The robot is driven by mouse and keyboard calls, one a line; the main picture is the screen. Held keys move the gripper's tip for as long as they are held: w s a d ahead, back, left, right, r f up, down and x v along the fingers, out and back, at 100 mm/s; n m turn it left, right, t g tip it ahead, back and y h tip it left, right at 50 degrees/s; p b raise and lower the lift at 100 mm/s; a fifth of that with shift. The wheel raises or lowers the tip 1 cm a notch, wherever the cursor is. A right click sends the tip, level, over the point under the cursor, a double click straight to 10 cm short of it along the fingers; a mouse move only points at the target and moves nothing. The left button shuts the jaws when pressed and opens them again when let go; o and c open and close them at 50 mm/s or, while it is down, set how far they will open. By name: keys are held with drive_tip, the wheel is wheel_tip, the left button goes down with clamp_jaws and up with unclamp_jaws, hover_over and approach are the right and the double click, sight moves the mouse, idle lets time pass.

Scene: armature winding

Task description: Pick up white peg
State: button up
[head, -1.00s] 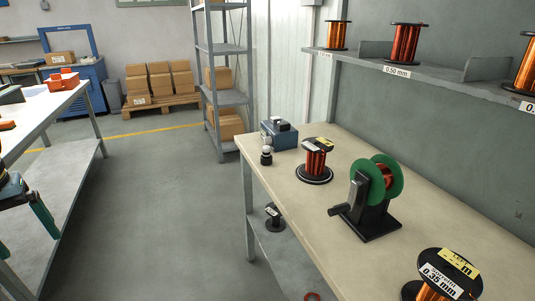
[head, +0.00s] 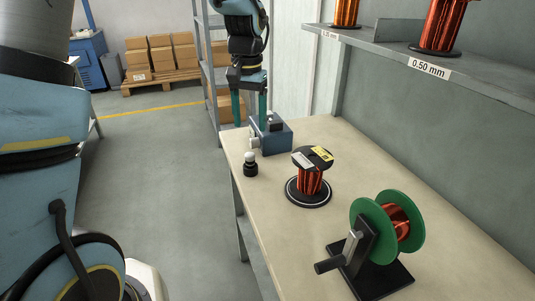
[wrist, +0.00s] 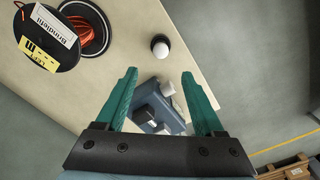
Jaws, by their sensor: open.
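A small peg-like piece with a white rounded top and a black base (head: 250,165) stands upright near the left edge of the bench. In the wrist view its white top (wrist: 161,47) lies beyond the fingertips, apart from them. My gripper (head: 250,126) has green fingers pointing down over the bench's far end, behind the white-topped piece. It is open and empty; the fingers also show spread in the wrist view (wrist: 159,73). A blue box (head: 274,136) with pale fittings stands at the far end, partly hidden by a finger.
A copper wire spool (head: 311,178) stands right of the white-topped piece. A green-flanged winder (head: 370,250) is nearer. A shelf (head: 455,75) with spools runs along the right wall. A grey rack (head: 209,70) stands behind my gripper. The bench (head: 440,225) is clear at right.

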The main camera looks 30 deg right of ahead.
hover_over(250, 154)
drive_tip(key=f, duration=0.4)
drive_tip(key=shift+w+d+f+p, duration=0.2)
drive_tip(key=shift+d+f+p, duration=0.15)
drive_tip(key=shift+d+f, duration=0.05)
drive_tip(key=shift+s+a+f+p, duration=0.15)
drive_tip(key=shift+f+p, duration=0.15)
drive_tip(key=shift+f, duration=0.65)
drive_tip(key=shift+w+a+f+p, duration=0.1)
drive_tip(key=shift+f+p, duration=0.15)
drive_tip(key=shift+f, duration=0.75)
drive_tip(key=shift+s+a+f+p, duration=0.15)
drive_tip(key=shift+f+p, duration=0.15)
drive_tip(key=shift+f, duration=0.65)
drive_tip(key=shift+w, duration=0.1)
drive_tip(key=shift+c, duration=0.2)
clamp_jaws()
